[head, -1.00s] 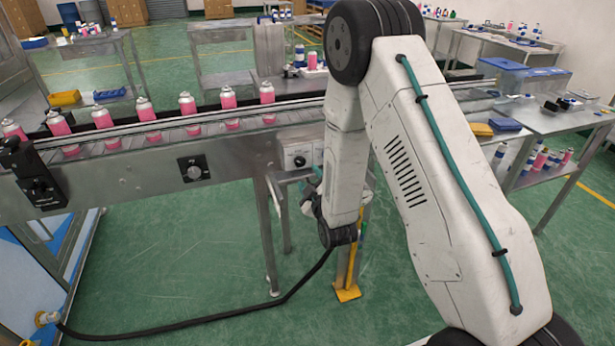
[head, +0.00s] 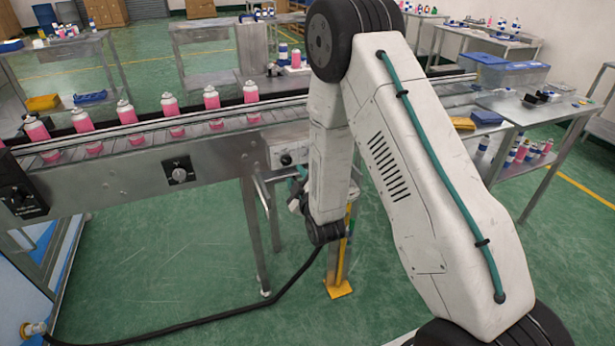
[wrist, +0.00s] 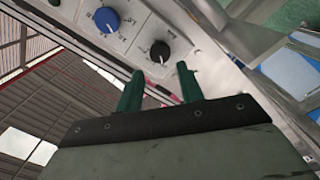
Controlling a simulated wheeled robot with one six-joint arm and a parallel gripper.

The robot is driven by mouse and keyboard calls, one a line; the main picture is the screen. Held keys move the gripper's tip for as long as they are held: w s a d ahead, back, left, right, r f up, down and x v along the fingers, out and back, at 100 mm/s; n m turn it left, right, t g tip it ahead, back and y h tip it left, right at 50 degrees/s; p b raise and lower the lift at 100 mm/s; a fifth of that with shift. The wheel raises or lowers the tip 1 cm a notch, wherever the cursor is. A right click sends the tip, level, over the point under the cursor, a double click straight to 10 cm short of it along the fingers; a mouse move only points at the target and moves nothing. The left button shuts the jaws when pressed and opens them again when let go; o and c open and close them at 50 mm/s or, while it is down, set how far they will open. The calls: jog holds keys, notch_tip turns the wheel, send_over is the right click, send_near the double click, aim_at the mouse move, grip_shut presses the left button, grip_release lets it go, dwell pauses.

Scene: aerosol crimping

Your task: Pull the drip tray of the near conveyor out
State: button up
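The near conveyor (head: 140,175) is a steel frame carrying a row of pink and white cans across the left of the head view. Its drip tray cannot be made out for certain; a bare metal piece (head: 262,190) shows under the frame beside my forearm. My gripper (wrist: 160,86) has two green fingers standing apart in the wrist view, with nothing seen held between them. They point toward a light panel (wrist: 130,28) with a blue knob and a black knob. In the head view my forearm hides most of the gripper, which is low beside the conveyor's underside.
A grey control box (head: 287,150) hangs on the conveyor's side. A black hose (head: 190,328) runs across the green floor. A leg with a yellow foot (head: 339,290) stands near my wrist. Side tables with blue bins (head: 515,76) stand at right.

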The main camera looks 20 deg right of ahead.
jog(key=w+d+f+n+y, duration=0.1)
jog(key=d+f, duration=0.2)
jog(key=d, duration=0.3)
jog(key=w+d+f+n, duration=0.1)
jog(key=d+f+n, duration=0.1)
jog(key=d, duration=0.5)
jog(key=w+a+f+n+g+y, duration=0.1)
jog(key=w+n, duration=0.1)
jog(key=w+a+f+n+g+y, duration=0.1)
jog(key=w+a+f+n+y, duration=0.1)
jog(key=w+n, duration=0.1)
jog(key=w+a+f+n+g+y, duration=0.1)
jog(key=w+a+f+n+y, duration=0.1)
jog(key=n, duration=0.1)
jog(key=shift+w+a+f, duration=0.15)
jog(key=shift+w+a, duration=0.05)
grip_shut()
